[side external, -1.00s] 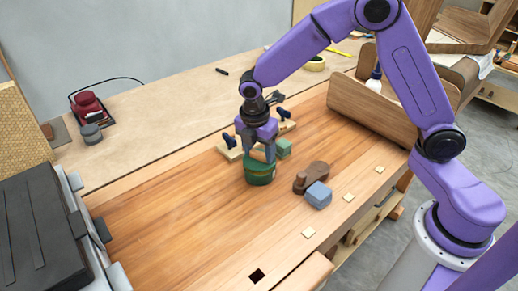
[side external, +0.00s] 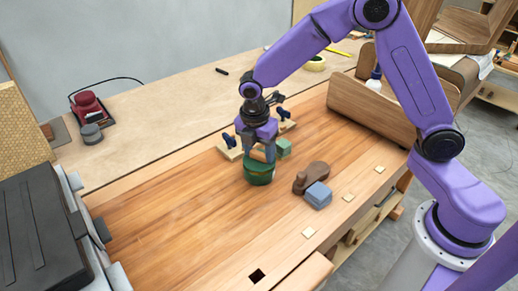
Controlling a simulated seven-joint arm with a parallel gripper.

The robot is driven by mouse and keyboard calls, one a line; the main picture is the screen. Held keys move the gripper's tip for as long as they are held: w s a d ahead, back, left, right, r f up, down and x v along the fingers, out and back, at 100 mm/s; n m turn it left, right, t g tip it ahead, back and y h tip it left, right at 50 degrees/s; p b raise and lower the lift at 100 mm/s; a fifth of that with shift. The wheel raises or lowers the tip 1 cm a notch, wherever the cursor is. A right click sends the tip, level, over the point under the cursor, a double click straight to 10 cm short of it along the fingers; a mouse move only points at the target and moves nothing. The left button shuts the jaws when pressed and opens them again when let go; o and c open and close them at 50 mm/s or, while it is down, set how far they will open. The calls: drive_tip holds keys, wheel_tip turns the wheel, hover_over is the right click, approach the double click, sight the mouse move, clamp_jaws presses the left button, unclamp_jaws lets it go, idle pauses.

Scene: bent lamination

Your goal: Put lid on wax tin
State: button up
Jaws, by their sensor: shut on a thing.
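The green wax tin (side external: 258,176) stands upright on the wooden bench, left of the brown block. My gripper (side external: 259,158) points down directly over it, with its fingers at the tin's top. The fingers are shut on what looks like the lid, a green round top at the tin's upper edge. The fingers partly hide this top, so I cannot tell whether it is fully seated. A tan patch shows between the fingers.
A brown wooden tool (side external: 309,177) and a blue-grey block (side external: 318,195) lie close on the right. A green block (side external: 284,147) and wooden pieces with blue clamps (side external: 230,146) sit just behind. The bench's left front is clear.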

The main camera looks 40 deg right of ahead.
drive_tip(key=shift+f, duration=0.7)
idle(0.6)
drive_tip(key=o, duration=1.3)
drive_tip(key=shift+o, duration=0.2)
drive_tip(key=shift+r, duration=0.1)
drive_tip(key=shift+r, duration=3.95)
drive_tip(key=s+d+r+m, duration=0.1)
drive_tip(key=s+d+m, duration=0.1)
drive_tip(key=s, duration=0.7)
drive_tip(key=s+d+r+m+y, duration=0.1)
drive_tip(key=s+d+m, duration=0.2)
drive_tip(key=s, duration=0.7)
drive_tip(key=s+d+r+m+y, duration=0.1)
drive_tip(key=s+m, duration=0.3)
drive_tip(key=s, duration=0.6)
drive_tip(key=shift+d, duration=0.85)
